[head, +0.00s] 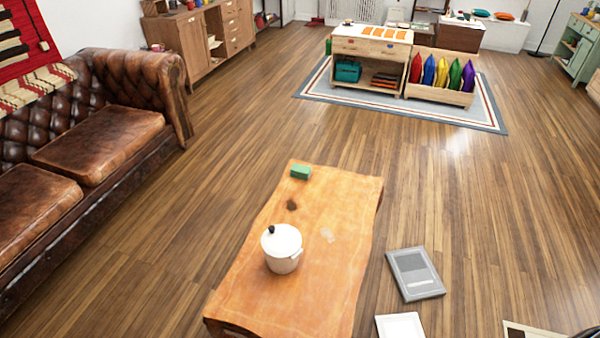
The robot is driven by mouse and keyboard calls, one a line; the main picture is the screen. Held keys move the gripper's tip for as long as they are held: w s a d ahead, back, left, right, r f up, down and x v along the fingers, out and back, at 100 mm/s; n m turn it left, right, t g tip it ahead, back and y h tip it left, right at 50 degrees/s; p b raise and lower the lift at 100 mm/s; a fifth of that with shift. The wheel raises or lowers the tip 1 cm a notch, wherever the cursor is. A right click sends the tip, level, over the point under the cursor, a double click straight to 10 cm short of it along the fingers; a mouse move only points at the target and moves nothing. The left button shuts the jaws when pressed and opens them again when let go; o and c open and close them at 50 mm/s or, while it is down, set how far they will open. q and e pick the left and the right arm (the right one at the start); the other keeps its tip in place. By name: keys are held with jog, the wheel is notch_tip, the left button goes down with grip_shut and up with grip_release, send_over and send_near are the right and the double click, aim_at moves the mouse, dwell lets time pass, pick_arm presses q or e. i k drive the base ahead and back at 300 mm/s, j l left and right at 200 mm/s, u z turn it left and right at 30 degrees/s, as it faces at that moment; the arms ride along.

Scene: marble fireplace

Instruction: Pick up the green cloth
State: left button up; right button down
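A small green block-shaped thing (301,172), which looks like the folded green cloth, lies at the far left corner of the wooden coffee table (315,300). It is too small in the picture to make out its fabric. Nothing covers it or touches it from above. Neither of my grippers shows in the head view.
A white lidded pot (282,252) stands mid-table, nearer than the green thing. A brown leather sofa (100,135) is at left. A grey book (415,274) and a white one (400,326) lie on the floor at right. Wooden floor (235,150) around the table's far end is clear.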

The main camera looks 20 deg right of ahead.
aim_at(302, 171)
jog(key=i+j+u, duration=0.15)
jog(key=j, duration=0.25)
jog(key=i+j+u, duration=0.1)
jog(key=j, duration=0.3)
jog(key=i+j+u, duration=0.15)
jog(key=j, duration=0.25)
jog(key=i+j, duration=0.3)
jog(key=i, duration=0.15)
jog(key=i+j+u, duration=0.1)
jog(key=i+j, duration=0.5)
jog(key=i, duration=0.25)
jog(key=i+z, duration=0.75)
jog(key=i+j+z, duration=0.35)
jog(key=i, duration=0.15)
jog(key=i+z, duration=0.25)
jog(key=z, duration=0.15)
jog(key=i+z, duration=0.4)
jog(key=i+j+z, duration=0.1)
jog(key=z, duration=0.3)
jog(key=i+j+z, duration=0.2)
jog(key=z, duration=0.2)
jog(key=i+j+z, duration=0.25)
jog(key=z, duration=0.15)
jog(key=i+j+z, duration=0.35)
jog(key=j, duration=0.25)
jog(key=i+j+z, duration=0.15)
jog(key=j, duration=0.2)
